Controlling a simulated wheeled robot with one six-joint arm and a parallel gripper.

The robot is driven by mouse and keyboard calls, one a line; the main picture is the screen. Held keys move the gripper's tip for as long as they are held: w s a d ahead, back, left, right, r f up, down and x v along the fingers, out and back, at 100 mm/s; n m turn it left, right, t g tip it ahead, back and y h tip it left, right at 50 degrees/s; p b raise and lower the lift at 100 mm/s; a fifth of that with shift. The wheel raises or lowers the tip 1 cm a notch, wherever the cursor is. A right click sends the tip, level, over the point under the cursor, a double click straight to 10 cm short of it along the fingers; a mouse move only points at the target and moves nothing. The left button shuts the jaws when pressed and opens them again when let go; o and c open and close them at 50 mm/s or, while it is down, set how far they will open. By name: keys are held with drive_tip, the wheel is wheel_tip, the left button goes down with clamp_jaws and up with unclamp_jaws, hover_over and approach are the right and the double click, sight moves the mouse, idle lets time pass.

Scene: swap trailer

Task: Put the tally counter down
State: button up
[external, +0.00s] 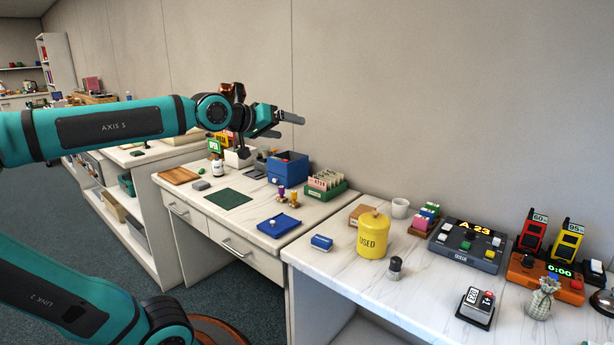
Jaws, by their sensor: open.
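A small black-and-white device with a number panel, which looks like the tally counter (477,301), sits on a dark base on the near right marble counter. My gripper (283,124) is open, high above the counters near the wall, and points right. No object shows between its fingers. It is well to the left of the tally counter and above it, not touching it.
Around the device stand a yellow USED canister (373,238), a dark knobbed cylinder (395,267), a grey button console (467,245), an orange timer box (545,279) and a small sack (543,298). Bare marble (424,290) lies left of the device.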

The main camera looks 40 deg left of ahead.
drive_tip(key=s+a+r+m+t+y, duration=0.1)
drive_tip(key=s+a+m+t+y, duration=0.1)
drive_tip(key=s+a, duration=0.5)
drive_tip(key=shift+s+a+m+t+y, duration=0.25)
drive_tip(key=shift+s+m+t+y, duration=0.25)
drive_tip(key=shift+s+m, duration=0.5)
drive_tip(key=shift+w, duration=0.1)
drive_tip(key=o, duration=0.4)
